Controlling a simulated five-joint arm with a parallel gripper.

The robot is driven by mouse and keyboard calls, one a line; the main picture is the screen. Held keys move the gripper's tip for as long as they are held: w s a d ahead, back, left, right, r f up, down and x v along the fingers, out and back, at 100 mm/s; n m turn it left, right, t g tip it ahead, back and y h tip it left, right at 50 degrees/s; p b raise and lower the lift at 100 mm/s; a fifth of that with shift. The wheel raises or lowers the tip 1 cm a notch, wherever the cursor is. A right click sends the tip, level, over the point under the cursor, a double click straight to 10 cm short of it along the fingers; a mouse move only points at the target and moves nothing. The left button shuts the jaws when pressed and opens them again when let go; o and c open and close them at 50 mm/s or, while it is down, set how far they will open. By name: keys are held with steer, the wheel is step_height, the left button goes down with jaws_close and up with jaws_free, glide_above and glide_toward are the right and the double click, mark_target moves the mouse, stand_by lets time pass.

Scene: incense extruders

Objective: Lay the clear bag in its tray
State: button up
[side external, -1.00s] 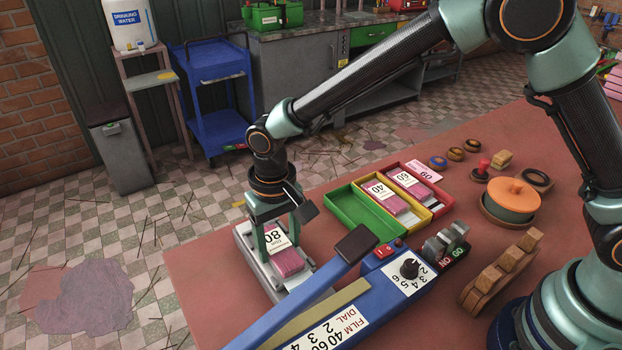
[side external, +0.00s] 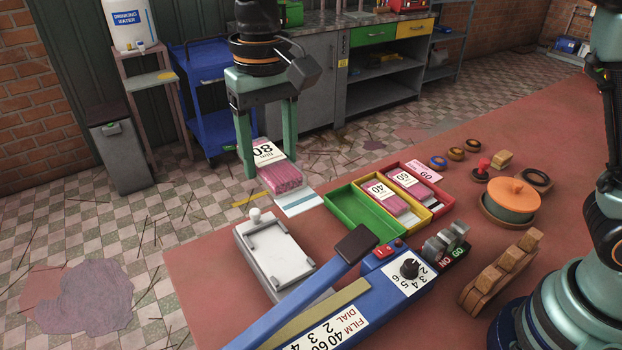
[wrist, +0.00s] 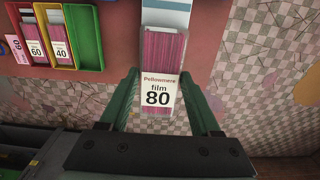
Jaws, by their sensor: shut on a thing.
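The clear bag (side external: 285,179) holds pink sticks and has a white label reading "film 80". A pale flap with a blue band sticks out from its far end from my gripper. My gripper (side external: 268,163) is shut on the bag's label end and holds it in the air, above and behind the white plate. In the wrist view the bag (wrist: 165,52) sits between the fingers (wrist: 161,88). The green tray (side external: 364,213) on the bench is empty. It also shows in the wrist view (wrist: 84,38), left of the bag.
A yellow tray (side external: 424,221) with a "40" bag and a red tray (side external: 440,206) with a "60" bag stand beside the green one. The white plate (side external: 272,255) is empty, with a small knob at its back. The blue sealer (side external: 330,290) lies in front.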

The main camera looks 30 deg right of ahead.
steer(key=shift+r, duration=0.35)
steer(key=shift+w+d+f, duration=0.1)
steer(key=shift+w+d, duration=0.15)
steer(key=shift+d, duration=0.1)
steer(key=shift+w+d+f, duration=0.5)
steer(key=shift+d+f, duration=3)
steer(key=shift+f, duration=0.05)
steer(key=shift+w+d+f, duration=0.5)
steer(key=shift+d+f, duration=3)
steer(key=shift+f, duration=0.1)
steer(key=shift+w+d+f, duration=0.5)
steer(key=shift+d+f, duration=3)
steer(key=shift+f, duration=0.05)
steer(key=o, duration=1.5)
steer(key=shift+c, duration=0.2)
